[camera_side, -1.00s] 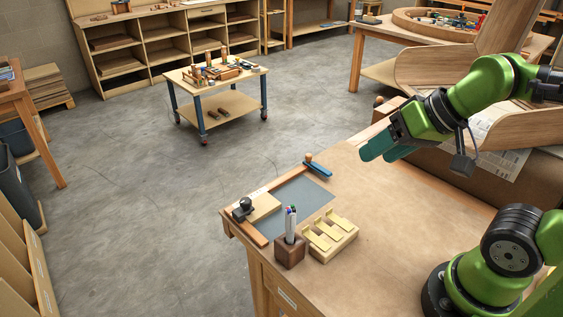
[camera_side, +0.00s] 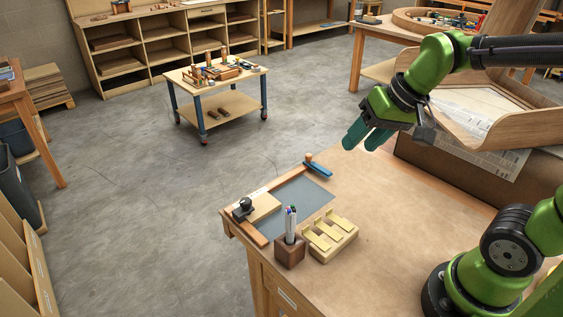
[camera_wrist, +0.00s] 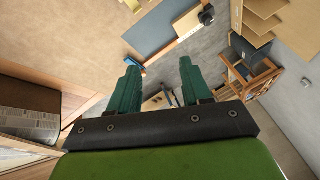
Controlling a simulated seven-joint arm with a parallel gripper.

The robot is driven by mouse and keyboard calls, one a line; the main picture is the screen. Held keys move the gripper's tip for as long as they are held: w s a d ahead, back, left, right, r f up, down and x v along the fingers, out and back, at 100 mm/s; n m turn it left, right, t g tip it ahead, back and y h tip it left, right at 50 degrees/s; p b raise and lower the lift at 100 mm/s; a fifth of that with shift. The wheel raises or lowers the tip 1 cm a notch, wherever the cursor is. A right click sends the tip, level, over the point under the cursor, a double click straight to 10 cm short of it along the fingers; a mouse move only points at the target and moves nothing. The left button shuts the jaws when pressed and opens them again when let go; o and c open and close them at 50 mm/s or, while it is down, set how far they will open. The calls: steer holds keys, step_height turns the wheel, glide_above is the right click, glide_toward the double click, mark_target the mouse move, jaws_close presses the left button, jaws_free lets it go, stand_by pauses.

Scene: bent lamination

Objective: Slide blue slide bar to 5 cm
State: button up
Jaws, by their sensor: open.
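The blue slide bar (camera_side: 317,171) sits at the far end of a wooden rail on the table, beside a small round wooden knob (camera_side: 308,157). It also shows in the wrist view (camera_wrist: 134,60), just beyond my left fingertip. A grey-blue panel (camera_side: 302,196) lies along the rail. My gripper (camera_side: 362,139) is open and empty, its two teal fingers apart, in the air above and beyond the slide bar's end of the table. The fingers also show in the wrist view (camera_wrist: 158,72). Any scale marks on the rail are too small to read.
A wooden block with a black knob (camera_side: 243,208) stands at the rail's near end. A pen holder (camera_side: 289,250) and a pale slotted block (camera_side: 330,238) stand in front of the panel. The table's middle (camera_side: 390,210) is clear. A large curved wooden piece (camera_side: 520,110) lies at the right.

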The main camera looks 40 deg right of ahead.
steer(key=w+d+g, duration=0.2)
steer(key=w+d, duration=0.2)
steer(key=w, duration=0.6)
steer(key=n+g+h, duration=0.2)
steer(key=g, duration=0.1)
glide_above(309, 154)
steer(key=shift+f, duration=2)
step_height(309, 154, down, 16)
steer(key=shift+a+f, duration=0.1)
steer(key=shift+f, duration=0.1)
jaws_close()
